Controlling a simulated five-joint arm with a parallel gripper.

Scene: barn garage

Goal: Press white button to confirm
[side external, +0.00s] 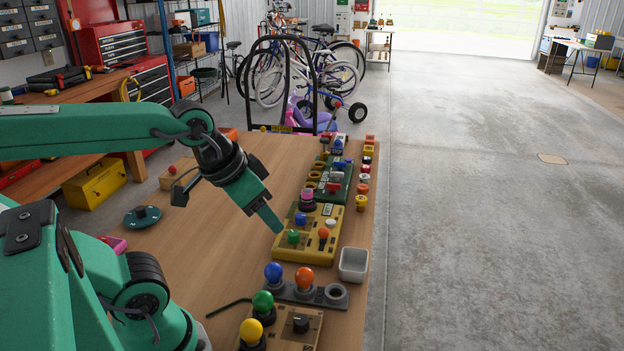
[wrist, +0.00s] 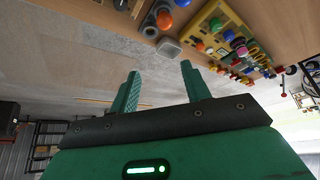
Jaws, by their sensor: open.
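My gripper (side external: 272,222) is above the panel's left side, pointing down; I cannot tell the exact gap. In the wrist view my gripper (wrist: 160,80) has its two green fingers spread with nothing between them. The yellow panel (wrist: 204,24) shows beyond the fingers at upper right.
A small whitish bin (side external: 353,264) stands right of the panel near the table's edge. A grey holder (side external: 317,295) with blue and orange bulbs is in front. A green panel (side external: 326,193) with small parts lies behind. The table's left middle (side external: 220,245) is mostly clear.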

